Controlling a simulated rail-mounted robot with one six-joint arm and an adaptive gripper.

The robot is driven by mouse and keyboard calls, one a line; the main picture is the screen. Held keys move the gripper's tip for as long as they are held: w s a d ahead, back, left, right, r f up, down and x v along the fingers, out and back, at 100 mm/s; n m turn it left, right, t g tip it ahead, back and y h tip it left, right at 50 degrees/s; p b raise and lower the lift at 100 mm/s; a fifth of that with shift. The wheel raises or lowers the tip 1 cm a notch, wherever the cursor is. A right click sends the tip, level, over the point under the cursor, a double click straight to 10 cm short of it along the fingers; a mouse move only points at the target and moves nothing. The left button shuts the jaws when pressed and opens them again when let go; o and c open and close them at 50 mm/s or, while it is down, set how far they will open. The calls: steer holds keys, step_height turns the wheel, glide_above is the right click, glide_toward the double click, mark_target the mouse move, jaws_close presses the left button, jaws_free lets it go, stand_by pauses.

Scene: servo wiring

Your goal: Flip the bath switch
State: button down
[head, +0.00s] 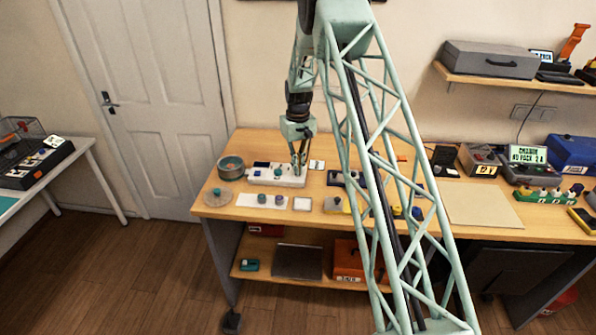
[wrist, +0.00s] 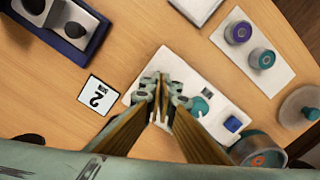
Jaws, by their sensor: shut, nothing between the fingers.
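My gripper (wrist: 162,82) is shut and empty, pointing down over a white board (wrist: 190,66) in the wrist view. The board carries a teal rounded part (wrist: 199,105), a blue square part (wrist: 233,124) and a small dark rectangle (wrist: 206,90). My fingers hide part of the board, and I cannot tell which part is the bath switch. In the head view my gripper (head: 299,165) is at the right part of the same white board (head: 292,182). I cannot tell whether the fingertips touch anything.
A card with a 2 (wrist: 98,95) lies beside the board. A dark blue-edged unit (wrist: 62,22) and a white plate (wrist: 262,38) with two round knobs lie nearby. A bare panel (head: 482,204) lies further right.

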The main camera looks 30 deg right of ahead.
stand_by(0.4)
steer(key=shift+r+p, duration=1)
steer(key=shift+r, duration=2.4)
steer(key=shift+a+r, duration=0.1)
steer(key=shift+r, duration=0.15)
steer(key=s+a+r+b, duration=0.1)
steer(key=s+a+r, duration=0.35)
steer(key=r, duration=0.35)
steer(key=s+a+r+t+b, duration=0.1)
steer(key=s+a+r+b, duration=0.15)
steer(key=s+r, duration=0.35)
steer(key=s+a+r+b, duration=0.1)
steer(key=s+a+r, duration=0.35)
steer(key=r, duration=0.45)
steer(key=s+a+r+t+b, duration=0.1)
steer(key=s+a+r, duration=0.3)
steer(key=s, duration=0.4)
steer(key=s+a+r+b, duration=0.1)
steer(key=s+a+r, duration=0.25)
steer(key=s, duration=0.45)
steer(key=s+a+f+t+b, duration=0.1)
steer(key=s+a+b, duration=0.1)
steer(key=s, duration=1.3)
steer(key=s+a+f+t+b, duration=0.1)
steer(key=s+a+f+b, duration=0.1)
steer(key=s, duration=1.3)
steer(key=shift+s+a+n+b, duration=0.3)
steer(key=shift+a+n+b, duration=0.15)
steer(key=shift+a, duration=0.7)
